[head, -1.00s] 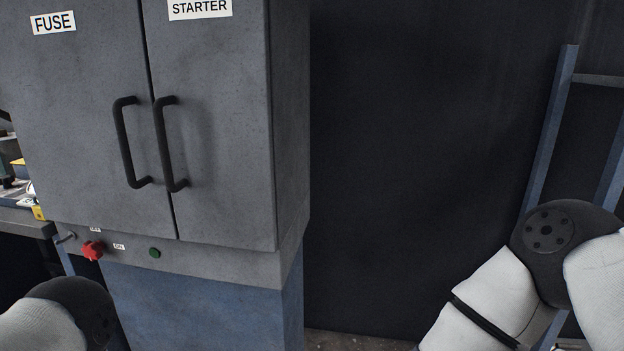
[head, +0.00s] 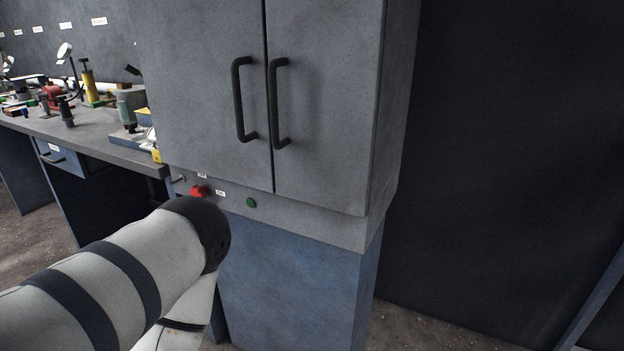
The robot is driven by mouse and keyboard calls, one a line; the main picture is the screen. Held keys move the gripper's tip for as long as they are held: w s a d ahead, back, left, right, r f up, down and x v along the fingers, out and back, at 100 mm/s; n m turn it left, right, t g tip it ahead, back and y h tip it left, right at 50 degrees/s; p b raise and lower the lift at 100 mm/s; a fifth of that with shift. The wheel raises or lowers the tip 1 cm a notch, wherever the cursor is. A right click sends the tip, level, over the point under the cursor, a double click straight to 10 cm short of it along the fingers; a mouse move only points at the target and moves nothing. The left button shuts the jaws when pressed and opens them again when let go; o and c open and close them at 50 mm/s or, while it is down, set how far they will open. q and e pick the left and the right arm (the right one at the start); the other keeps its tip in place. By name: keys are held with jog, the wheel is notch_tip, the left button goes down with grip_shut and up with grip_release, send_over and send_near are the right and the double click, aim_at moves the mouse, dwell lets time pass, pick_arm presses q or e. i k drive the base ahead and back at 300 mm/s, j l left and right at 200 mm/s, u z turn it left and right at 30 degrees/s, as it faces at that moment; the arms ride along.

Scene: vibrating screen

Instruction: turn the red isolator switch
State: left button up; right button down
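The red isolator switch (head: 198,191) is a small red knob on the panel strip under the grey cabinet doors. Its lower part is close behind my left arm's dark joint in the picture. Small labels (head: 220,193) sit beside and above it, and a green button (head: 251,202) is to its right. My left arm comes in from the lower left, below the switch; its gripper is out of view. I cannot tell whether the arm touches the panel. My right gripper is not in view.
The grey cabinet (head: 330,100) has two black door handles (head: 242,100) above the strip. A workbench (head: 95,130) with several tools stands at the left. A blue base (head: 300,285) is under the cabinet. Open floor shows at the right.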

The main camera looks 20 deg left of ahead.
aim_at(196, 190)
jog(key=u, duration=1.3)
